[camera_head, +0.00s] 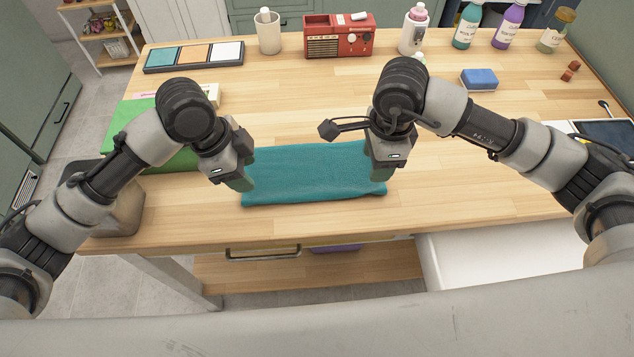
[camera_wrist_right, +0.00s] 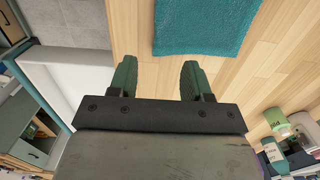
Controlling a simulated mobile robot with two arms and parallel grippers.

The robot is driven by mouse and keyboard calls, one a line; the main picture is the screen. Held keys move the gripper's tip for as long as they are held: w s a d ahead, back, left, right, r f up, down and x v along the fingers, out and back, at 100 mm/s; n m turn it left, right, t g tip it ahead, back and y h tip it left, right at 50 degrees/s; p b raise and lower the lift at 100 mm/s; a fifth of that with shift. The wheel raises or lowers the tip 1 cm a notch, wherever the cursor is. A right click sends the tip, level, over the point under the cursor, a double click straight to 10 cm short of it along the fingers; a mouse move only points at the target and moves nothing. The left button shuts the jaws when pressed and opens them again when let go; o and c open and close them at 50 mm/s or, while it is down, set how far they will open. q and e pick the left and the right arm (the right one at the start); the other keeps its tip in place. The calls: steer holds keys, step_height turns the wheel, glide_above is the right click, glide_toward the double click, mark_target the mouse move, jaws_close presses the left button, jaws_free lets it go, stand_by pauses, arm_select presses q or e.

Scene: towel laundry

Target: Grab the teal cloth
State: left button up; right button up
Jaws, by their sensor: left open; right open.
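The teal cloth (camera_head: 312,174) lies flat and folded in a rectangle on the wooden table, near its front edge. My left gripper (camera_head: 240,182) is at the cloth's left end, pointing down; the gap between its fingers does not show clearly. My right gripper (camera_head: 379,172) is at the cloth's right end in the head view. In the right wrist view my right gripper (camera_wrist_right: 156,75) is open, with nothing between its fingers, and the cloth (camera_wrist_right: 203,25) lies ahead of the fingertips, apart from them in the picture.
A tray of coloured panels (camera_head: 193,55), a cup (camera_head: 268,31), a red radio (camera_head: 339,36) and several bottles stand along the back. A blue sponge (camera_head: 479,79) lies right. The table behind the teal cloth is clear.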

mark_target(257, 202)
arm_select(q)
steer(key=shift+a+f, duration=0.1)
steer(key=shift+f, duration=3.8)
arm_select(e)
steer(key=shift+h, duration=0.3)
steer(key=shift+d+f, duration=0.2)
steer(key=shift+f, duration=1.75)
steer(key=shift+d+f, duration=0.2)
steer(key=shift+f, duration=1.7)
arm_select(q)
steer(key=shift+f+b, duration=0.7)
arm_select(e)
steer(key=shift+f, duration=0.7)
arm_select(q)
steer(key=shift+r, duration=0.1)
arm_select(e)
steer(key=shift+r, duration=0.1)
arm_select(q)
steer(key=shift+s, duration=0.1)
arm_select(e)
steer(key=shift+f, duration=0.2)
arm_select(q)
steer(key=shift+c, duration=0.2)
arm_select(e)
steer(key=shift+c, duration=0.3)
